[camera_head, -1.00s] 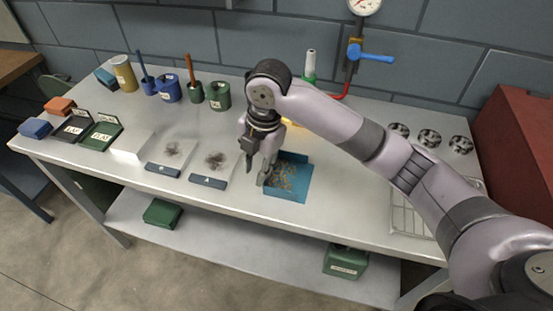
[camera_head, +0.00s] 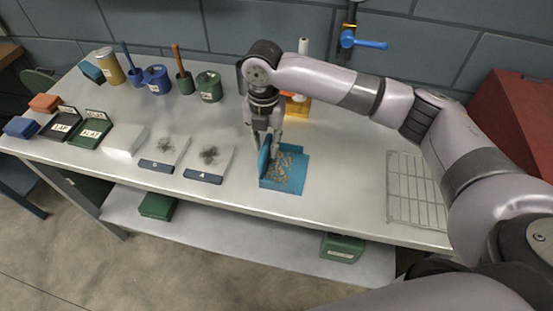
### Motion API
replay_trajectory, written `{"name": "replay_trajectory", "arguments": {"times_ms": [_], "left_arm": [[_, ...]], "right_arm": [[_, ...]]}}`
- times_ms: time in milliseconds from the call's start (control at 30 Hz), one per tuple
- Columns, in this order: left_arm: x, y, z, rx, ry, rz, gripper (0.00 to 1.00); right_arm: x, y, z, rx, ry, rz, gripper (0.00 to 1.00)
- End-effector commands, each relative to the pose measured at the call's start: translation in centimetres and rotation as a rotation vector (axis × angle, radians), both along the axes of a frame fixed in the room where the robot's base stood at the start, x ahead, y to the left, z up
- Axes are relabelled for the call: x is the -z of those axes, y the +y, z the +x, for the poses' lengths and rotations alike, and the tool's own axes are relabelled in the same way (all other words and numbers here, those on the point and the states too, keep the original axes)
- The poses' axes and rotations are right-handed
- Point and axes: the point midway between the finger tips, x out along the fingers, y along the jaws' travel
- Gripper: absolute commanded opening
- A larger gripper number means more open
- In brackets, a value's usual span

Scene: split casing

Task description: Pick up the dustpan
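The blue square pan (camera_head: 296,175), which looks like the dustpan, lies on the bench with several small tan bits in it. A blue upright piece (camera_head: 264,163) stands at its left side, just under my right gripper's fingers. My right gripper (camera_head: 268,145) points down over the pan's left back part. Its fingers are close to the upright piece and partly overlap it. I cannot tell whether they are open or shut on it. My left gripper is out of view.
Two white trays with dark dust, marked A (camera_head: 203,178) and B (camera_head: 156,165), lie to the left. Blue cups (camera_head: 158,82) and green cups (camera_head: 209,90) stand behind. A wire rack (camera_head: 415,200) lies to the right. The bench front is clear.

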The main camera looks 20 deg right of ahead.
Motion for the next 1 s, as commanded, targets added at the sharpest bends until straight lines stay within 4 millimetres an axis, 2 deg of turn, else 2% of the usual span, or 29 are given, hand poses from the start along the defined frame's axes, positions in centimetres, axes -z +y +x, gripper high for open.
{"name": "replay_trajectory", "arguments": {"times_ms": [267,400,567,833,1000], "left_arm": [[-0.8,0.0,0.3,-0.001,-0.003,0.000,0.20],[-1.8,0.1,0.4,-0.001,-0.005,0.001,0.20],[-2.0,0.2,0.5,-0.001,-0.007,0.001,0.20],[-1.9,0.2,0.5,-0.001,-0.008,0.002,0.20],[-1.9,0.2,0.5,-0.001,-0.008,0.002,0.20]], "right_arm": [[2.0,0.1,-0.2,0.001,0.003,-0.001,0.27],[4.1,0.3,-0.4,0.001,0.004,-0.002,0.27],[6.0,0.3,-0.3,0.001,0.001,-0.001,0.27],[6.4,0.3,-0.3,-0.001,-0.001,-0.001,0.27],[6.4,0.3,-0.3,0.000,-0.001,-0.001,0.15]]}}
